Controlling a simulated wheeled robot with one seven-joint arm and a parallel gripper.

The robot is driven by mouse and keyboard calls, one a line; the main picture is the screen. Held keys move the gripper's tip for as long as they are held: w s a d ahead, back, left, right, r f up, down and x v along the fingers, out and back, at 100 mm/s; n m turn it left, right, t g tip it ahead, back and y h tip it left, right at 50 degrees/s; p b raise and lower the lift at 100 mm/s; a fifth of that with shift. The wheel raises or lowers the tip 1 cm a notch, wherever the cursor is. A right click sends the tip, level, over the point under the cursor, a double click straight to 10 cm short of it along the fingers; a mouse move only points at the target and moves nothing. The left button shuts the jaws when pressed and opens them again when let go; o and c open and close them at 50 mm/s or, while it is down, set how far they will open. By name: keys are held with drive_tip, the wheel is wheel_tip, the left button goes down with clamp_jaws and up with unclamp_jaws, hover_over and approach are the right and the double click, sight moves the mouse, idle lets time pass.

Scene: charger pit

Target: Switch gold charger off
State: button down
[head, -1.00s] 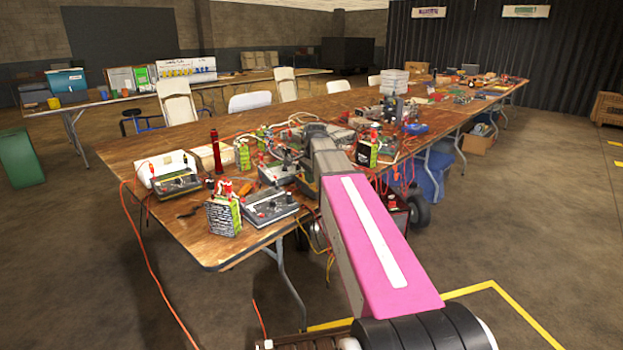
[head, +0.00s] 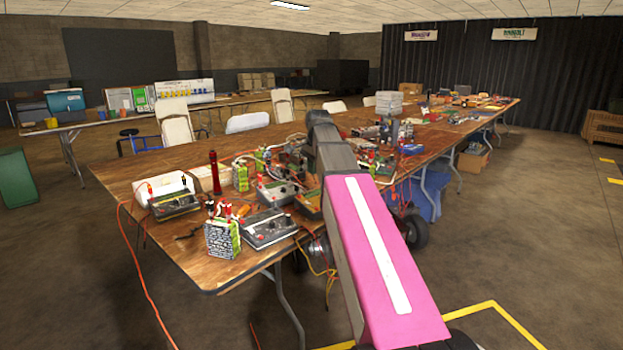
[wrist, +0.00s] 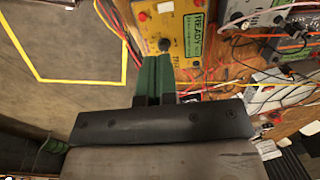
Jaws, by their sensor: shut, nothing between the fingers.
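The gold charger (wrist: 181,24) is at the top middle of the wrist view, with a dark knob (wrist: 164,45), a red button and a lit green screen (wrist: 194,36) reading something like "READ". Part of it runs out of the frame. My gripper (wrist: 157,60) has green fingers, shut together with nothing between them. The fingertips show just below the knob in the picture; I cannot tell whether they touch it. In the head view my pink arm reaches over the table, and the gripper is hidden.
A grey charger (wrist: 252,14) and another device (wrist: 285,50) lie to the right among red and white cables. The wooden table (head: 160,228) holds several chargers, green battery packs (head: 222,238) and a red flashlight (head: 214,175). Open floor with yellow tape (wrist: 75,80) lies left.

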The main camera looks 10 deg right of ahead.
sight(308, 203)
drive_tip(key=shift+s+r, duration=0.1)
drive_tip(key=shift+r, duration=0.4)
drive_tip(key=shift+w+a+r+g+h, duration=0.2)
drive_tip(key=shift+w+a+g+h, duration=0.15)
drive_tip(key=shift+w+a, duration=0.3)
drive_tip(key=shift+d, duration=0.1)
drive_tip(key=f, duration=0.9)
drive_tip(key=w+f, duration=0.1)
drive_tip(key=f, duration=0.4)
drive_tip(key=shift+a, duration=0.2)
